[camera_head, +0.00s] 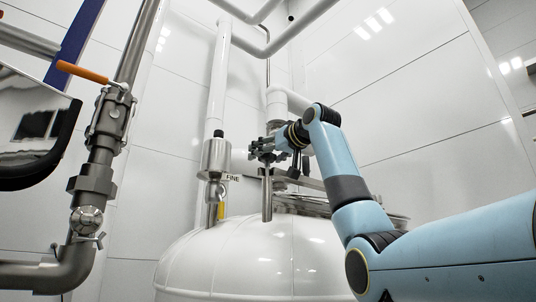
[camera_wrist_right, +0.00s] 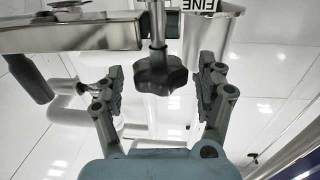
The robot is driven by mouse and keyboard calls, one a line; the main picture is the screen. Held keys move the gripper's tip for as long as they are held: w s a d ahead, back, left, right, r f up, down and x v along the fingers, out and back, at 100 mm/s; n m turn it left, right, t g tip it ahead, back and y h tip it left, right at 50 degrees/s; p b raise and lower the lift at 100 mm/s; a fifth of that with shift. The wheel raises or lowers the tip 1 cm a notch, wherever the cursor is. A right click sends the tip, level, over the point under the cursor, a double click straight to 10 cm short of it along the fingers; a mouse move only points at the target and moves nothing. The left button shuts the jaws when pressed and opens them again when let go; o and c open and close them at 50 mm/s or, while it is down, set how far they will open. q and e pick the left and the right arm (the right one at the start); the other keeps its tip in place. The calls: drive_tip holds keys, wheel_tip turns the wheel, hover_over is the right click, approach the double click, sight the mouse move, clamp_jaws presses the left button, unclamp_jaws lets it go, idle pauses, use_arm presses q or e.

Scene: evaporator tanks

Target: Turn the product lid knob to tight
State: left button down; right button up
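The black lobed knob (camera_wrist_right: 160,73) sits on a metal spindle that passes by a steel bar (camera_wrist_right: 75,36) in the right wrist view. My right gripper (camera_wrist_right: 160,88) is open, with one finger on each side of the knob. Gaps show between the knob and both fingers. In the head view my right gripper (camera_head: 264,149) is above the lid area (camera_head: 300,203) of the white tank (camera_head: 240,255), and I cannot make out the knob there. My left gripper is not in view.
A steel cylinder (camera_head: 215,158) stands left of the gripper, near a "FINE" label (camera_head: 233,178). A vertical white pipe (camera_head: 220,80) rises behind it. Steel piping with an orange-handled valve (camera_head: 110,115) stands at the left. White wall is open at the upper right.

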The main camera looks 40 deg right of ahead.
drive_tip(key=c, duration=1.1)
drive_tip(key=shift+o, duration=0.2)
drive_tip(key=shift+h, duration=0.3)
drive_tip(key=m+h+p, duration=0.1)
drive_tip(key=h, duration=0.1)
drive_tip(key=m+g+h+p, duration=0.1)
drive_tip(key=m+h, duration=0.1)
drive_tip(key=shift+a+r+m+h, duration=0.1)
drive_tip(key=shift+a+m+h, duration=0.1)
drive_tip(key=shift+m+h, duration=0.15)
drive_tip(key=m+g+h+p, duration=0.1)
drive_tip(key=m+h+p, duration=0.1)
drive_tip(key=h, duration=0.1)
drive_tip(key=m+g+h+p, duration=0.2)
drive_tip(key=h, duration=0.1)
drive_tip(key=shift+w+m+g, duration=0.1)
drive_tip(key=shift+m+g, duration=0.15)
drive_tip(key=shift+g, duration=0.05)
drive_tip(key=m+g+h+p, duration=0.4)
drive_tip(key=g, duration=0.1)
drive_tip(key=shift+r, duration=0.1)
drive_tip(key=shift+m+g+h+p, duration=0.75)
drive_tip(key=shift+m+g+p, duration=0.4)
drive_tip(key=shift+g, duration=0.45)
drive_tip(key=shift+f, duration=0.2)
